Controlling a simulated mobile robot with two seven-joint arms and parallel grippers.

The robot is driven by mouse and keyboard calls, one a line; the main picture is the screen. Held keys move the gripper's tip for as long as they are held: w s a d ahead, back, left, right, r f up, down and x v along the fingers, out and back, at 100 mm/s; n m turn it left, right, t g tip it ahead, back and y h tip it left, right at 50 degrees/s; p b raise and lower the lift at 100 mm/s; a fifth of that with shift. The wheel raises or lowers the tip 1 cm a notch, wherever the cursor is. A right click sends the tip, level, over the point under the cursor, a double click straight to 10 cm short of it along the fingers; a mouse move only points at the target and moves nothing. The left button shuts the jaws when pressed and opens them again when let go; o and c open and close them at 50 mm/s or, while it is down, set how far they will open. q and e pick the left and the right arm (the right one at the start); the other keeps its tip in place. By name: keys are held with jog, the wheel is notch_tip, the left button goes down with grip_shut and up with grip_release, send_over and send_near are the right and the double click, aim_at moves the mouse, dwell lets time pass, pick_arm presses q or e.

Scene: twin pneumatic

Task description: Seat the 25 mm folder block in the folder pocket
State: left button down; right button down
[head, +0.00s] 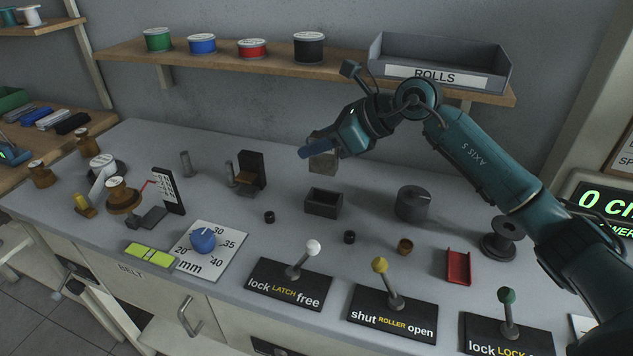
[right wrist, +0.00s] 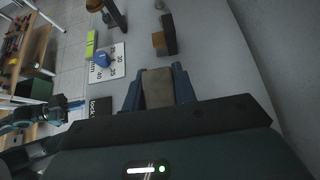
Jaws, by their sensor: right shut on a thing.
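My right gripper (head: 322,151) is shut on a grey-brown block (head: 323,162), held above the bench top. In the right wrist view the block (right wrist: 157,88) sits between the blue fingers (right wrist: 157,95). A dark open-topped box (head: 323,203) stands on the bench below the held block, apart from it. It looks empty. A dark upright holder with a brown block (head: 247,178) stands farther left. I cannot tell for sure which of these is the folder pocket. Part of my left gripper (right wrist: 75,104) shows in the right wrist view; its opening is unclear.
Levers on black plates (head: 290,284) line the front edge. A blue dial (head: 203,240) sits on a mm card. A shelf with a ROLLS tray (head: 440,68) hangs behind.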

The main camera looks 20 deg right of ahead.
notch_tip(320, 180, down, 9)
jog(key=shift+r, duration=0.1)
dwell(0.3)
jog(key=shift+f, duration=0.25)
jog(key=c, duration=1.1)
grip_release()
jog(key=shift+r, duration=0.25)
jog(key=shift+s+d+r, duration=0.1)
jog(key=shift+s+d, duration=0.05)
jog(key=shift+d, duration=0.2)
jog(key=b+v, duration=0.1)
jog(key=v, duration=1)
jog(key=shift+r, duration=0.1)
